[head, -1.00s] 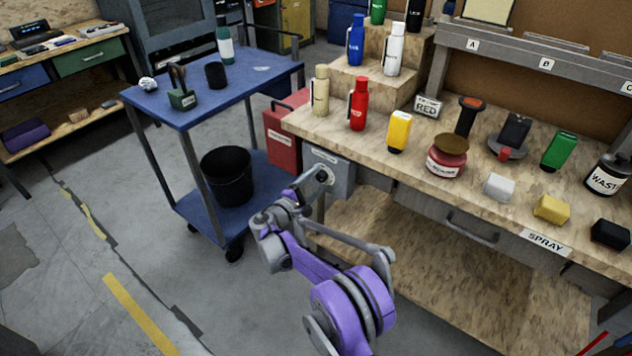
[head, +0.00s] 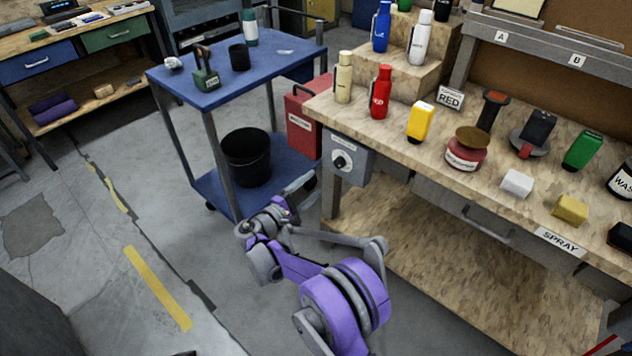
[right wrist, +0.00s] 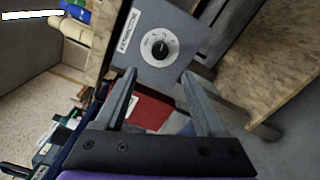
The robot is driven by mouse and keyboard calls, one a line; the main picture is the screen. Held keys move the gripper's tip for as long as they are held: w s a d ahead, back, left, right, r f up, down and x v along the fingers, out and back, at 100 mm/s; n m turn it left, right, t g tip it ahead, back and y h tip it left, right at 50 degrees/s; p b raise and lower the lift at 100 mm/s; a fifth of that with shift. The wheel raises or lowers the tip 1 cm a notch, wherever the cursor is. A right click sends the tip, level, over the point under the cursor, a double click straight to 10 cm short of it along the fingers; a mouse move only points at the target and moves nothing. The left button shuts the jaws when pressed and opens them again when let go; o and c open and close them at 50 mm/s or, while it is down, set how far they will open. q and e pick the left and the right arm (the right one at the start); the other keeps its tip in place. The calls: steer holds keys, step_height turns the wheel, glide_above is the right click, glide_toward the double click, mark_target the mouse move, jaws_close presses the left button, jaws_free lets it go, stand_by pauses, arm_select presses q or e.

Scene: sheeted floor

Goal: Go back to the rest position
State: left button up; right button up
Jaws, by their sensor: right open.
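My right arm, purple and grey, comes up from the bottom of the head view. Its gripper (head: 306,188) is over the floor beside the workbench, left of and below the grey extractor box (head: 346,160) in the picture. In the right wrist view the two fingers (right wrist: 160,78) are spread apart with nothing between them. The extractor box (right wrist: 160,38) with its round dial and black knob lies ahead of the fingertips there, apart from them. My left gripper is not in view.
The workbench (head: 400,150) carries bottles, a red jar (head: 466,152) and small blocks. A blue cart (head: 215,95) with a black bucket (head: 246,157) stands left of my gripper. A red case (head: 303,122) is behind it.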

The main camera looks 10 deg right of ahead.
stand_by(0.4)
steer(key=s+d+r+m+g+y, duration=0.25)
steer(key=s+d, duration=0.35)
steer(key=s, duration=0.3)
steer(key=s+d+r+m+g+y, duration=0.1)
steer(key=s+d+m+g+y, duration=0.25)
steer(key=s+d, duration=0.35)
steer(key=s+a+f+m+y, duration=0.2)
steer(key=s+a+m+y, duration=0.15)
steer(key=s, duration=0.95)
steer(key=s+a+f+m+y, duration=0.3)
steer(key=s+y, duration=0.2)
steer(key=s, duration=0.7)
arm_select(q)
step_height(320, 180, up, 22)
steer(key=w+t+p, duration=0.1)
steer(key=p, duration=1.8)
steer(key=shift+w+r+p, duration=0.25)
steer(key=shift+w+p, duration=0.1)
steer(key=shift+p, duration=0.05)
arm_select(e)
step_height(320, 180, up, 23)
steer(key=w, duration=0.1)
steer(key=shift+w, duration=0.3)
